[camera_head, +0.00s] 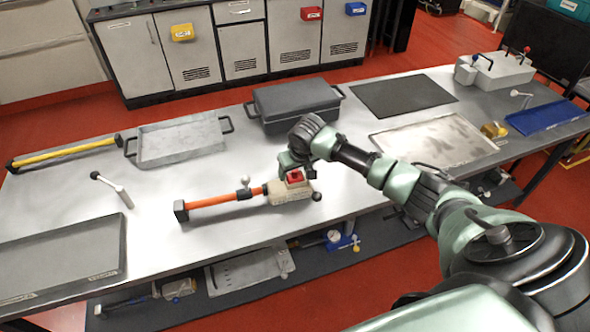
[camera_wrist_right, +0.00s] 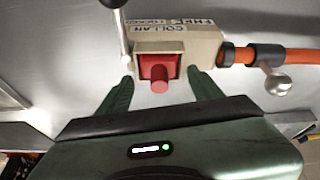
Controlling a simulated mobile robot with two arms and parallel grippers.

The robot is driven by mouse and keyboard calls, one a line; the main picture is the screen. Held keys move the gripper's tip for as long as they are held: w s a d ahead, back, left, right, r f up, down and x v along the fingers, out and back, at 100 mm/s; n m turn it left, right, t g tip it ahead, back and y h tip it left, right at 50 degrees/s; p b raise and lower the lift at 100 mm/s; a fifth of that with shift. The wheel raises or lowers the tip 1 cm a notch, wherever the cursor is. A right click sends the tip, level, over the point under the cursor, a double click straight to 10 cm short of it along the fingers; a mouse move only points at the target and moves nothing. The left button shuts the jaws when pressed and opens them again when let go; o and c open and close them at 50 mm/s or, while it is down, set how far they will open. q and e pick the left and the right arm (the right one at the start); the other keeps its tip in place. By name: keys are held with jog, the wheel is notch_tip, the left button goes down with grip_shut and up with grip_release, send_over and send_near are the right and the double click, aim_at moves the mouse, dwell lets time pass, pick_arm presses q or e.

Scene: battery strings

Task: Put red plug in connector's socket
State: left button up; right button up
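The connector (camera_head: 291,192) is a beige box on the metal table, with an orange cable running left to a dark end block. The red plug (camera_wrist_right: 159,86) has a square red body and a round red stub; it sits at the box's socket opening. I cannot tell how deep it is in. It also shows as a red patch in the head view (camera_head: 295,176). My right gripper (camera_wrist_right: 160,76) is open, its green fingers on either side of the plug with gaps visible. In the head view the right gripper (camera_head: 290,163) is over the box. My left gripper is not in view.
A black-knobbed lever stands beside the connector. A dark lidded case (camera_head: 295,103) is behind it, a grey tray (camera_head: 180,141) behind left, and a metal tray (camera_head: 434,140) to the right. A dark tray (camera_head: 62,252) lies front left. The table around the cable is clear.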

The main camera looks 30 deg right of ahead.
jog(key=shift+r, duration=0.3)
jog(key=b+v, duration=0.1)
jog(key=v, duration=1)
jog(key=shift+s+r, duration=0.25)
jog(key=shift+r, duration=0.05)
jog(key=shift+a, duration=0.1)
